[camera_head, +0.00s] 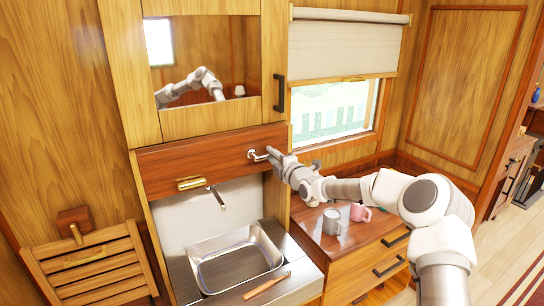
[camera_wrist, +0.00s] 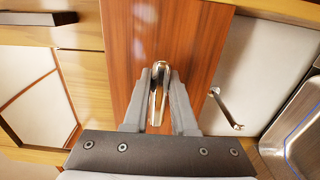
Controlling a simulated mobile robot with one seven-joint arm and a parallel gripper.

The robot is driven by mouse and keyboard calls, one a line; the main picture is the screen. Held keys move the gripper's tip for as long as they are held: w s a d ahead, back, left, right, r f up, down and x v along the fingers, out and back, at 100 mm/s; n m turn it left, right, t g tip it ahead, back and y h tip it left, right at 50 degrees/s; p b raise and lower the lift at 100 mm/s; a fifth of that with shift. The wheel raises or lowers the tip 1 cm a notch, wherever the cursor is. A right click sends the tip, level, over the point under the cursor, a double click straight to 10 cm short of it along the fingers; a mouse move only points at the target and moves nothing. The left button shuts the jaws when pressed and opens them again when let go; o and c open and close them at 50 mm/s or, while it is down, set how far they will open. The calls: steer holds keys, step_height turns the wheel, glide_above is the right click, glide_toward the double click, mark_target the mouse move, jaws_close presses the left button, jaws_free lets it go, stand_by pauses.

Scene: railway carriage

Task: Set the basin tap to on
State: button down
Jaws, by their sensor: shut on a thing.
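A chrome lever (camera_head: 258,154) sits on the reddish wooden panel above the basin, near the panel's right end. In the wrist view, the lever (camera_wrist: 158,82) lies between my fingers and points toward the palm. My gripper (camera_head: 272,153) is shut on it; the fingers (camera_wrist: 158,90) partly hide its lower end. The tap spout (camera_head: 217,198) sticks out below the panel, over the metal basin (camera_head: 238,262). The spout also shows in the wrist view (camera_wrist: 226,108), right of my fingers. No water is visible at the spout.
A brass handle (camera_head: 191,184) is on the panel's left part. A mirrored cabinet with a dark handle (camera_head: 279,93) is above. A grey mug (camera_head: 331,222) and a pink mug (camera_head: 360,212) stand on the drawer unit, below my arm.

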steer(key=shift+f+n+b, duration=0.1)
steer(key=shift+n+b, duration=0.3)
steer(key=shift+b, duration=1.6)
steer(key=b, duration=0.1)
steer(key=n+b, duration=0.1)
steer(key=shift+a+r+b, duration=0.1)
steer(key=shift+r+b, duration=0.15)
steer(key=shift+b, duration=0.1)
steer(key=n+b, duration=0.1)
steer(key=b, duration=0.1)
steer(key=r+n+b, duration=0.1)
steer(key=b, duration=0.1)
steer(key=shift+s+a+r+n+b, duration=0.1)
steer(key=shift+s+r+n+b, duration=0.1)
steer(key=shift+n+b, duration=0.2)
steer(key=shift+s+a+r+n+b, duration=0.1)
steer(key=shift+a+r+n+b, duration=0.15)
steer(key=shift+r+n+b, duration=0.7)
steer(key=shift+f+n+b, duration=0.2)
steer(key=shift+n+b, duration=0.05)
steer(key=shift+b, duration=0.1)
steer(key=c, duration=0.7)
jaws_free()
